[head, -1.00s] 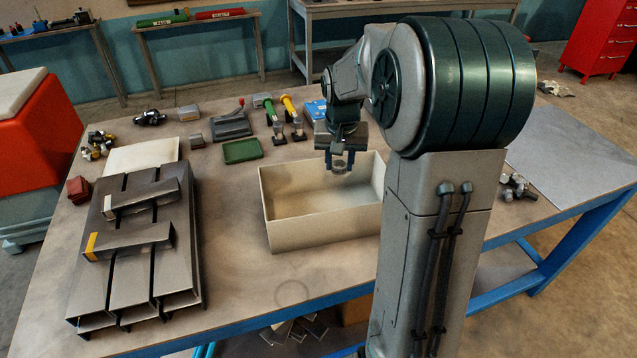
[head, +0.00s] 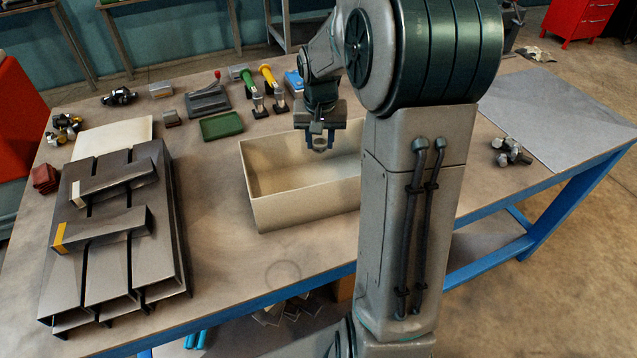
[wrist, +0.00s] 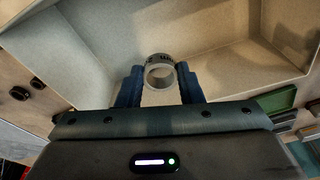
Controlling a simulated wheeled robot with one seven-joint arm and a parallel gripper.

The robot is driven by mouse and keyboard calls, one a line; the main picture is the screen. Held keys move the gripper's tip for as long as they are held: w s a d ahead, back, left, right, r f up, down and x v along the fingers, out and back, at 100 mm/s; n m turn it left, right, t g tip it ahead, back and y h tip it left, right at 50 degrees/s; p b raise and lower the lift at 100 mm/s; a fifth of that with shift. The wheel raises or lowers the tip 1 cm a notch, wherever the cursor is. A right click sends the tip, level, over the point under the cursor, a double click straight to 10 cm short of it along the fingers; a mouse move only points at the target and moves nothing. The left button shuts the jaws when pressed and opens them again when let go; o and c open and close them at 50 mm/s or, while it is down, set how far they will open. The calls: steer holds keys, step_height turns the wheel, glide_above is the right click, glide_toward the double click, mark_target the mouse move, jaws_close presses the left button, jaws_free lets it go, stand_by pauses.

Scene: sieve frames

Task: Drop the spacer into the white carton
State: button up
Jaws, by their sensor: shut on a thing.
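The spacer is a short, pale grey ring with dark marks on its rim; it shows in the wrist view (wrist: 160,60) and small in the head view (head: 320,147). My gripper (head: 320,140) is shut on it, with the blue fingers (wrist: 160,88) on either side of the ring. The white carton (head: 310,205) is an open, cream-coloured box on the bench. My gripper and the spacer are over the carton's opening. The carton's inside looks empty where it shows; my arm hides its right end.
A slotted dark metal block (head: 110,255) with two bars on it stands at the left. A green tray (head: 222,126) and several tools lie behind the carton. A cluster of metal fittings (head: 510,152) lies at the right. The bench front is largely clear.

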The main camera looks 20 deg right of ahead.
steer(key=o, duration=1.1)
steer(key=shift+r, duration=0.1)
steer(key=r, duration=0.4)
steer(key=s+r+b, duration=0.1)
steer(key=r, duration=0.4)
steer(key=s+a+r, duration=0.1)
steer(key=r, duration=0.3)
steer(key=shift+r, duration=0.2)
steer(key=s+a+f+n, duration=0.1)
steer(key=s+a+f, duration=0.2)
steer(key=s, duration=0.4)
steer(key=s+a+f+n+t, duration=0.1)
steer(key=s+a+f+n, duration=0.1)
steer(key=s, duration=0.4)
steer(key=s+a+f+n+t, duration=0.1)
steer(key=s+a+f, duration=0.3)
steer(key=s, duration=0.3)
steer(key=shift+s+a+n+y, duration=0.25)
steer(key=shift+s+n+y, duration=0.05)
steer(key=shift+y, duration=0.1)
